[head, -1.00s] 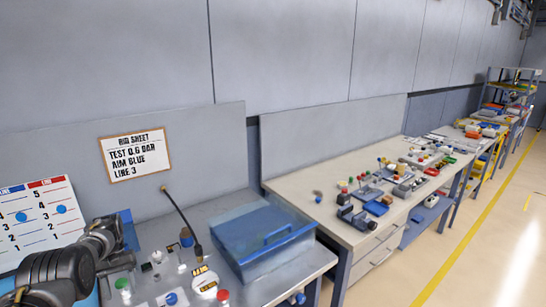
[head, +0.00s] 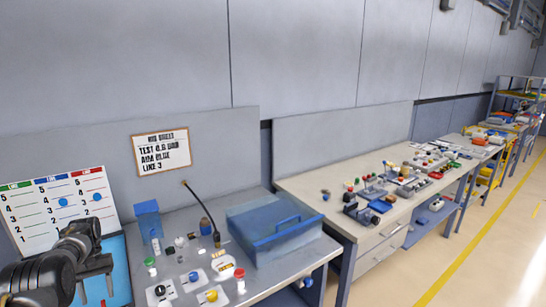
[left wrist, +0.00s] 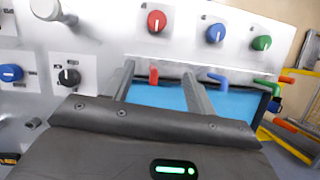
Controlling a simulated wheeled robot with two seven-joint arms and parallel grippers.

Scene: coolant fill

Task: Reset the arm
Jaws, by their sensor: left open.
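My left arm (head: 45,275) comes in from the left in the head view. Its gripper (head: 97,285) is open and empty, with the fingers above a light-blue panel (head: 118,262) on the bench. In the left wrist view the two grey fingers (left wrist: 158,78) stand apart over the blue surface (left wrist: 240,110), with a small red item (left wrist: 154,75) seen between them. I cannot tell whether anything touches the fingers. My right gripper is out of view.
A second bench (head: 310,190) lies further right.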

